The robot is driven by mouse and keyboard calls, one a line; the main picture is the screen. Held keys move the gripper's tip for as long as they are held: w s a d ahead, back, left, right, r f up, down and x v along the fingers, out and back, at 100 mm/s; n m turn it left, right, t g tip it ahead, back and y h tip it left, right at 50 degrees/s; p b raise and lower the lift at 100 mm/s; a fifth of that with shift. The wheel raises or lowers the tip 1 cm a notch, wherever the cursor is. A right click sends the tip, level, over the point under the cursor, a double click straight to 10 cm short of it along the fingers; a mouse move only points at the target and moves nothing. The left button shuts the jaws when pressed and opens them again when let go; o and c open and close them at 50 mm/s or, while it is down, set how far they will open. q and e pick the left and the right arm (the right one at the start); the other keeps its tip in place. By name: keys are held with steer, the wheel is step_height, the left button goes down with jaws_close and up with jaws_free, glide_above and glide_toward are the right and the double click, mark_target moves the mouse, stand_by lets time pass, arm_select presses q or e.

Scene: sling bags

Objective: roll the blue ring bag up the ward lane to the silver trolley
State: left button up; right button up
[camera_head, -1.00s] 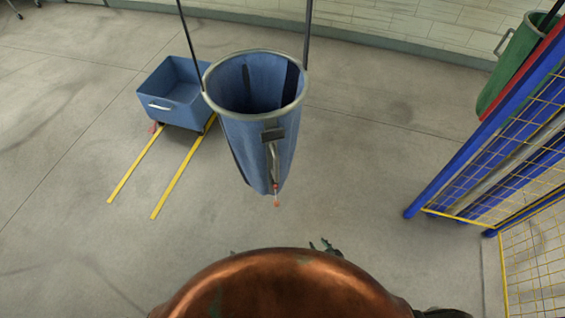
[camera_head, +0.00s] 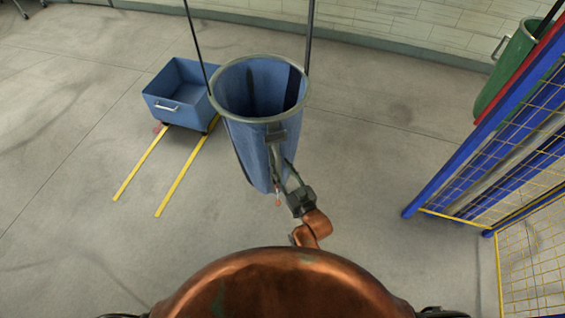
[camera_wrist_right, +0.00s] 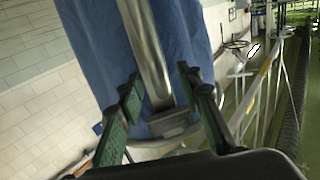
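The blue ring bag (camera_head: 250,140) hangs mouth up under a grey ring, between two dark straps, in the middle of the head view. A grey bar with a block at its top (camera_head: 277,133) runs down its front. My right gripper (camera_head: 283,170) is at the front right of the bag, by this bar. In the right wrist view the bar (camera_wrist_right: 147,50) lies between my two green-padded fingers (camera_wrist_right: 160,98). The fingers stand apart, with gaps beside the bar; blue cloth is behind. My left gripper is out of view. I cannot identify a silver trolley.
A blue wheeled bin (camera_head: 178,100) stands left of the bag, at the far end of two yellow floor lines (camera_head: 185,178). A blue-framed yellow mesh fence (camera_head: 470,150) stands right, with a green bag (camera_head: 508,65) behind it. Open floor lies left and between.

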steer(key=shift+x, duration=1.4)
steer(key=shift+c, duration=0.5)
jaws_close()
